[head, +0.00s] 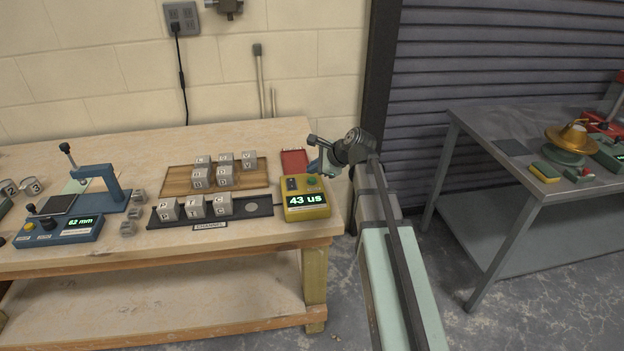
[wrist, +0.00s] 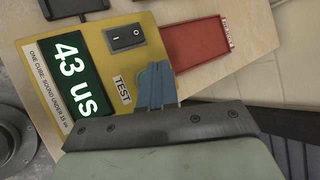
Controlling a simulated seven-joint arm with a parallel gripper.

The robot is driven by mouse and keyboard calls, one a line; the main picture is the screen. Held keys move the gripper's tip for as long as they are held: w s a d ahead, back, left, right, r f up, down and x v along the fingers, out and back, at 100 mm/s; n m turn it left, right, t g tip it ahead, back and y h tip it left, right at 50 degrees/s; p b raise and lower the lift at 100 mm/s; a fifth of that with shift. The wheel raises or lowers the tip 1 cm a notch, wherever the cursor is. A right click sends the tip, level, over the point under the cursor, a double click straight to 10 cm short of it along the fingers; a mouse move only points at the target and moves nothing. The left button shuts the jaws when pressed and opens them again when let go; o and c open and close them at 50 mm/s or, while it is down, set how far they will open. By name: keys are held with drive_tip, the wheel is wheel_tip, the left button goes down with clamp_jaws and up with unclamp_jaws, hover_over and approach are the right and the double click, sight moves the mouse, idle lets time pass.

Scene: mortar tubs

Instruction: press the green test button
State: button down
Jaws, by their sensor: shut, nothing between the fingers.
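The yellow tester box (head: 306,206) sits at the right end of the wooden bench, its display reading 43 us. The green test button (head: 313,181) is on its top, beside a dark rocker switch (head: 292,184). In the wrist view the tester (wrist: 100,52) is close below. My gripper (wrist: 154,68) is shut and empty, its blue fingers over the button beside the TEST label (wrist: 122,90), hiding most of it. In the head view my gripper (head: 324,167) is just above and behind the box's right side. I cannot tell whether the fingertips touch the button.
A red tray (head: 294,160) lies behind the tester. To its left are a dark channel rack (head: 250,208) and a wooden board (head: 178,180) with lettered cubes. A blue press (head: 98,188) stands farther left. A metal table (head: 482,124) is across a gap to the right.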

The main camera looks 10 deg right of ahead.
sight(314, 180)
drive_tip(key=shift+r, duration=2.4)
drive_tip(key=s+d+f+n+g+h, duration=0.1)
drive_tip(key=d+f+n+h, duration=0.2)
drive_tip(key=d+f, duration=0.55)
drive_tip(key=d+f+n+g+h, duration=0.15)
drive_tip(key=d+f, duration=0.35)
drive_tip(key=f, duration=0.7)
drive_tip(key=s+d+f+n+h, duration=0.1)
drive_tip(key=d+f+n+h, duration=0.2)
drive_tip(key=d+f, duration=0.6)
drive_tip(key=s+a+f+n+g+y, duration=0.1)
drive_tip(key=s+a+f+n+g, duration=0.2)
drive_tip(key=s+a+f, duration=0.6)
drive_tip(key=s+a+f+n+g, duration=0.2)
drive_tip(key=s+a+f, duration=0.2)
drive_tip(key=s+f, duration=0.75)
drive_tip(key=s+a+f+n+g, duration=0.2)
drive_tip(key=s, duration=0.8)
drive_tip(key=s+a+f+n+g, duration=0.2)
drive_tip(key=s, duration=0.8)
drive_tip(key=s+a+f+n+g, duration=0.2)
drive_tip(key=s+a, duration=0.1)
drive_tip(key=s, duration=0.7)
drive_tip(key=shift+f, duration=0.25)
